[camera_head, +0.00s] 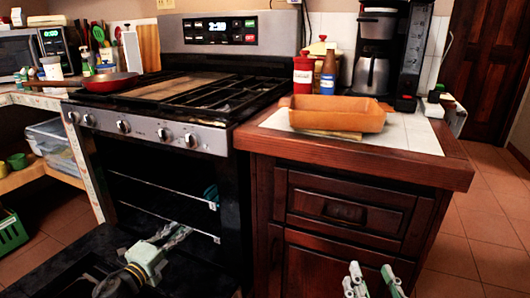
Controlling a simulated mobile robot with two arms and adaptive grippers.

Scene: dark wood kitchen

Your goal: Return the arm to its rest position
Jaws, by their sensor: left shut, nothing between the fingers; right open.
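My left gripper (186,231) is in front of the open oven (160,175), low in the cavity's opening. Its fingers are shut with nothing between them. The arm behind it comes up from the bottom left, over the lowered oven door (50,265). My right gripper (372,272) is at the bottom edge, in front of the wooden cabinet. Its two fingers are apart and empty, and most of that arm is out of the picture.
An orange baking dish (337,114) sits on the tiled counter (408,135). The cabinet drawers (343,210) are shut. A red pan (103,82) is on the stove. Thin oven racks (150,185) show inside the oven. Tiled floor (485,235) is clear at the right.

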